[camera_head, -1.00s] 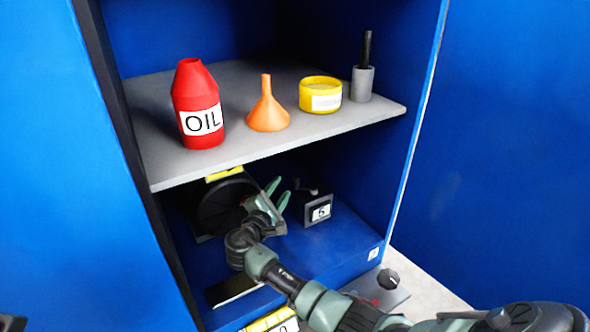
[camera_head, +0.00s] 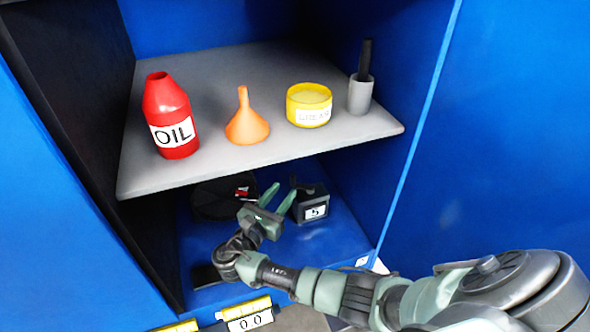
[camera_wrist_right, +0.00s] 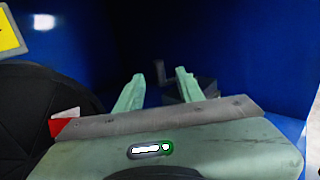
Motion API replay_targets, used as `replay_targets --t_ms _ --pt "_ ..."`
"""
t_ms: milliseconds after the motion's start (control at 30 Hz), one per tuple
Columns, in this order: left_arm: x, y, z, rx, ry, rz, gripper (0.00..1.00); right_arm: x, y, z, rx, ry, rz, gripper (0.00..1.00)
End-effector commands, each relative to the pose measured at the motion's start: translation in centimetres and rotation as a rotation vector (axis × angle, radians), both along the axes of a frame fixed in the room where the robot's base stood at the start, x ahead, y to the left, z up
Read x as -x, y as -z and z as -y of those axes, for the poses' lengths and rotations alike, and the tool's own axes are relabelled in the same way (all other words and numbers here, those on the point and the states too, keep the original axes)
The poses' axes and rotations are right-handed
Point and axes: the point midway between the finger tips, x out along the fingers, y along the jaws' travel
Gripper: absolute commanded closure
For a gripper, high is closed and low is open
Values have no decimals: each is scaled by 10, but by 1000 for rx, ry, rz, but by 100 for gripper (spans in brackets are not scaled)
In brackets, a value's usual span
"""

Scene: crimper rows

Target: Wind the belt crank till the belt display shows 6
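The belt display is a dark box (camera_head: 314,205) with a white number plate (camera_head: 315,212). It stands on the blue lower floor of the cabinet. The digit looks like a 5 but is small and blurred. A small dark crank handle (camera_head: 294,182) shows at the box's upper left, and it also stands up in the right wrist view (camera_wrist_right: 160,72). My right gripper (camera_head: 285,190) is open, its green fingers pointing at the box and crank. In the wrist view the handle appears between the fingertips; I cannot tell whether they touch it. My left gripper is out of view.
A grey shelf (camera_head: 215,95) hangs above my right gripper. It holds a red oil bottle (camera_head: 170,115), an orange funnel (camera_head: 246,122), a yellow tin (camera_head: 309,106) and a grey cup (camera_head: 360,95) with a dark stick. A black wheel (camera_head: 212,198) lies left of the gripper.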

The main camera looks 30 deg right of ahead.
Motion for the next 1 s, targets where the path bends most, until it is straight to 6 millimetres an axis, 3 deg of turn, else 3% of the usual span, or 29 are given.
replay_targets --t_ms 433,833,967,1000 --pt "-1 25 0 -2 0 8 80 -31 2 57 -1 0 4 62" --pt "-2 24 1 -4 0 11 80 -36 1 65 -3 -1 3 62" --pt "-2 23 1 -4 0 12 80 -36 1 65 -3 -1 3 99" --pt "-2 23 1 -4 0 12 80 -36 1 64 -3 -1 3 100"
